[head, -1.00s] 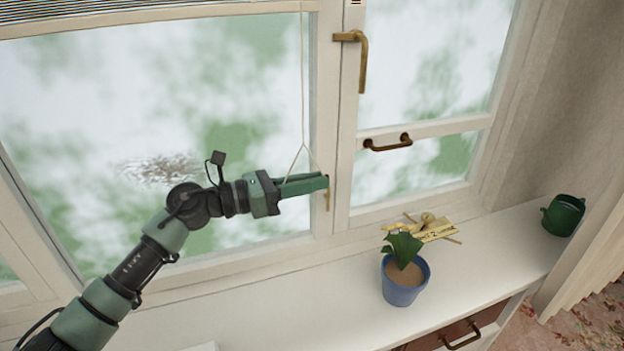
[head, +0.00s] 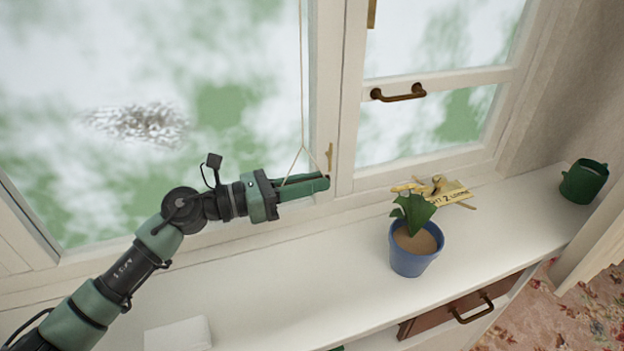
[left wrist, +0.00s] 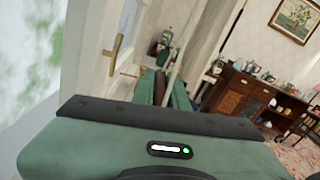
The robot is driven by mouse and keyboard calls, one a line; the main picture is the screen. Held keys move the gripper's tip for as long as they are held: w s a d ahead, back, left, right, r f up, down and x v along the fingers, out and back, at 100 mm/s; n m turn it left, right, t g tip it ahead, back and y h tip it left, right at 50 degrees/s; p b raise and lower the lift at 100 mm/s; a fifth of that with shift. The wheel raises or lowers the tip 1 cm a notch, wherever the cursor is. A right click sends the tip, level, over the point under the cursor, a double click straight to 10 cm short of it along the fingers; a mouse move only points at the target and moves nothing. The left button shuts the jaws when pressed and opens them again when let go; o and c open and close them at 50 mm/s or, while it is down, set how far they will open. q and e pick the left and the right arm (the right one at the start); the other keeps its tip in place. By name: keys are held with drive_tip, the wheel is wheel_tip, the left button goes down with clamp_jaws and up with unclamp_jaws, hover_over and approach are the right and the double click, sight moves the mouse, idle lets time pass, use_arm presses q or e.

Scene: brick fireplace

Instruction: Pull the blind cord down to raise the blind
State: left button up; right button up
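The pale blind cord (head: 301,75) hangs down in front of the window and splits into a narrow triangle just above my left gripper (head: 308,184). The gripper's green fingers lie level, close together, with the foot of the triangle between them. A brown piece, apparently the cord's handle, shows at the fingertips and between the fingers in the left wrist view (left wrist: 160,88). The handle is mostly hidden. The cord looks straight and taut. The blind itself is out of view. My right gripper is not in view.
A brass cleat (head: 330,157) is on the frame just above the fingertips. A white block (head: 178,334) lies at the front left.

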use_arm(q)
drive_tip(key=o, duration=0.3)
drive_tip(key=shift+f, duration=0.2)
drive_tip(key=shift+o, duration=0.2)
drive_tip(key=shift+r, duration=0.1)
wheel_tip(320, 180, up, 20)
